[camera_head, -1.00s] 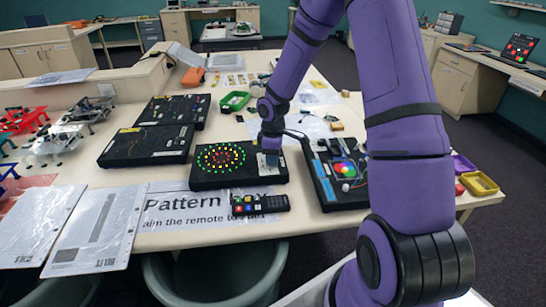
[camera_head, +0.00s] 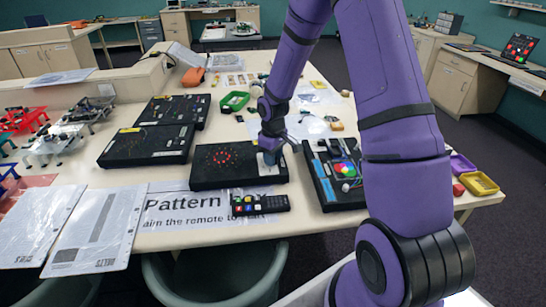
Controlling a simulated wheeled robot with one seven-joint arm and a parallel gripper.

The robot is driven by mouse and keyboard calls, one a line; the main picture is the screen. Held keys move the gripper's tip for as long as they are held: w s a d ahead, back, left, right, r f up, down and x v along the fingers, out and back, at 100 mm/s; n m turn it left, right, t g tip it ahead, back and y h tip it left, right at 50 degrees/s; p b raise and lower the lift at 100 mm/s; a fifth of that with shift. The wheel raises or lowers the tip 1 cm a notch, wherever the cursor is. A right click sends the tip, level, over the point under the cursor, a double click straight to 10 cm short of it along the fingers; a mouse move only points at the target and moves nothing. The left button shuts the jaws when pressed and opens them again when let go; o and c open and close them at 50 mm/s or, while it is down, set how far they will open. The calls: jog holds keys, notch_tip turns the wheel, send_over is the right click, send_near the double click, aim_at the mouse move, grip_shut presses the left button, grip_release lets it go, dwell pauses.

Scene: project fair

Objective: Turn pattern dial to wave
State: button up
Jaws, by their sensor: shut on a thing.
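The pattern box (camera_head: 207,180) is a black board on the table, with a small cluster of red lights (camera_head: 223,157) lit on its top. My gripper (camera_head: 268,157) points down at the right end of this box and is shut on the pattern dial there. The dial itself is mostly hidden by my gripper, so its setting cannot be read. A pale plate (camera_head: 267,168) shows around the gripper's tips.
A black remote (camera_head: 260,205) lies in front of the box on a "Pattern" sign (camera_head: 165,208). Another black board with coloured discs (camera_head: 343,170) stands close on the right. More black boards (camera_head: 147,145) stand left and behind.

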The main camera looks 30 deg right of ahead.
jog(key=o, duration=0.9)
jog(key=shift+o, duration=0.2)
notch_tip(320, 180, up, 11)
dwell(0.5)
jog(key=s+a+r+m+t, duration=0.1)
jog(key=s+r, duration=0.2)
jog(key=r, duration=0.2)
jog(key=s+a+r, duration=0.2)
jog(key=r, duration=0.3)
jog(key=s+a+r+m+t, duration=0.2)
jog(key=s+r, duration=0.4)
jog(key=s, duration=0.6)
jog(key=s+a+r+m+t, duration=0.1)
jog(key=s+a+r+t, duration=0.1)
jog(key=s+r, duration=0.5)
jog(key=s, duration=0.5)
jog(key=shift+s+a+r+m, duration=0.15)
jog(key=shift+s+a+m, duration=0.15)
jog(key=shift+a+m, duration=0.1)
